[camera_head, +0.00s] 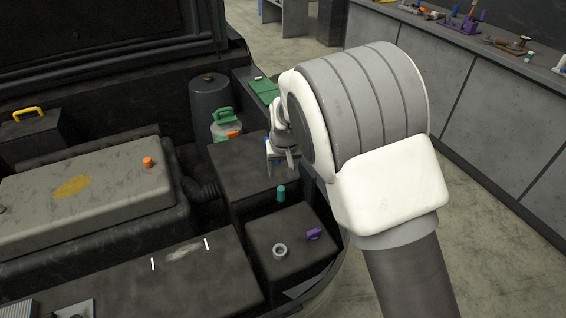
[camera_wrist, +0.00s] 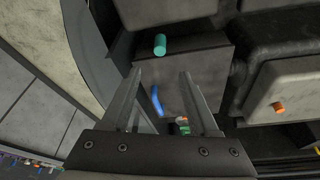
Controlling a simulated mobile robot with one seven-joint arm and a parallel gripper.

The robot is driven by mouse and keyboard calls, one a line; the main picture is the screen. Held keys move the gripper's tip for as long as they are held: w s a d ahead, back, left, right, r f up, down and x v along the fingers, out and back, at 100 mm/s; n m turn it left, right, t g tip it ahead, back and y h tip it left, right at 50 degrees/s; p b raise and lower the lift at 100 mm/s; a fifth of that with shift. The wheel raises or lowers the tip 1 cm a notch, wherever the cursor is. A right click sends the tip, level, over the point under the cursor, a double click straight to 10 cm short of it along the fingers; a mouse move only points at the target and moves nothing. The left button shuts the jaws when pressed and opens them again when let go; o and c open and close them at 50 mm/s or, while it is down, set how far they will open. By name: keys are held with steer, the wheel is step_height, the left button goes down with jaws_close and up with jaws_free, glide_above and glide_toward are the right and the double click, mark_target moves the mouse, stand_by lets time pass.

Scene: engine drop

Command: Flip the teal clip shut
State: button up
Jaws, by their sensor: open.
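A small teal piece (camera_head: 281,193), which looks like the teal clip, stands as a short upright cylinder by the front edge of a dark box (camera_head: 240,172). It also shows in the wrist view (camera_wrist: 160,44), beyond my fingertips and apart from them. My gripper (camera_head: 280,160) is open above the box, behind the teal piece in the head view. In the wrist view its two fingers (camera_wrist: 160,76) are spread. A blue piece (camera_wrist: 156,100) shows between the fingers, and I cannot tell whether it touches one. The clip's hinge and latch are too small to make out.
A lower dark box (camera_head: 290,262) in front carries a grey ring (camera_head: 280,251) and a purple piece (camera_head: 314,234). A canister with a green handle (camera_head: 223,116) stands behind. A grey cover with an orange cap (camera_head: 148,162) lies left. A workbench (camera_head: 500,60) stands right.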

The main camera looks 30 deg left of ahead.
steer(key=shift+v, duration=1.5)
steer(key=shift+d, duration=0.1)
steer(key=s+d+r+m+t, duration=0.1)
steer(key=s+d+r+m, duration=0.1)
steer(key=d+r, duration=0.75)
steer(key=s+d+r+m, duration=0.1)
steer(key=d+r+m, duration=0.1)
steer(key=d+r, duration=0.8)
steer(key=s+d+m+t+h, duration=0.1)
steer(key=s+d+m+h, duration=0.1)
steer(key=s+d, duration=1.6)
steer(key=shift+s+d+f+m+t, duration=0.15)
steer(key=shift+d+f+m+t, duration=0.2)
steer(key=shift+d, duration=1)
